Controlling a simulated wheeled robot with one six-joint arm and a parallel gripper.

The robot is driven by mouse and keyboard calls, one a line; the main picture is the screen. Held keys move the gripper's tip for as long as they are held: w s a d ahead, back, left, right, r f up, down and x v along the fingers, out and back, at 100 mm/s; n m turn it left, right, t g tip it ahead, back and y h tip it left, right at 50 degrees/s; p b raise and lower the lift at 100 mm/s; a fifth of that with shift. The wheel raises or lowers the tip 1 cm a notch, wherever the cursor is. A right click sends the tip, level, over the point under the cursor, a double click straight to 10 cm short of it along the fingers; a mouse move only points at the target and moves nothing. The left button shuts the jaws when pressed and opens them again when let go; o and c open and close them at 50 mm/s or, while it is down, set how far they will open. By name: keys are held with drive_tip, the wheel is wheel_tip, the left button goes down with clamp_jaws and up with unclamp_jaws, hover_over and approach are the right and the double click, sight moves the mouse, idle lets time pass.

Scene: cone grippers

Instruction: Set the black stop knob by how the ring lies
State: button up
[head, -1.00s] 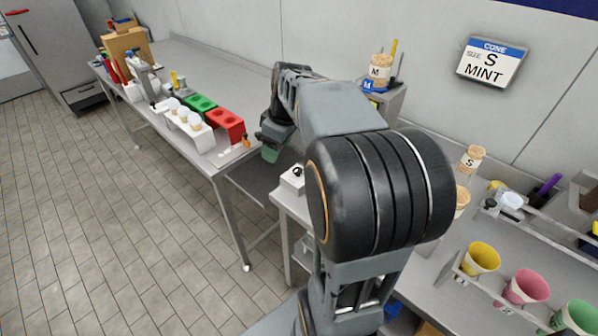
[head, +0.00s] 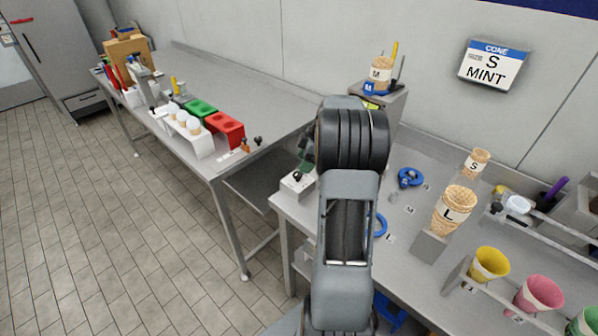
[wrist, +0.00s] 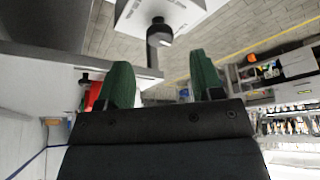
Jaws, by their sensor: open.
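The black stop knob (head: 297,176) sits on a small white box (head: 293,187) at the left end of the right-hand counter. In the wrist view the knob (wrist: 159,33) stands out from the white box (wrist: 185,12), beyond and between my fingertips. My gripper (wrist: 162,80) is open, with two green fingers and nothing between them. In the head view my gripper (head: 307,150) is mostly hidden behind my arm, just behind the knob. A blue ring (head: 410,178) lies on the counter right of my arm. Another blue ring (head: 380,225) is partly hidden by my arm.
A large cone marked L (head: 453,209) and a smaller cone marked S (head: 474,164) stand on the right. A wall sign (head: 493,64) reads S MINT. An M cone (head: 380,72) stands on a raised block behind my arm.

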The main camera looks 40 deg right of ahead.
sight(298, 174)
drive_tip(key=shift+x, duration=2.6)
drive_tip(key=c, duration=0.9)
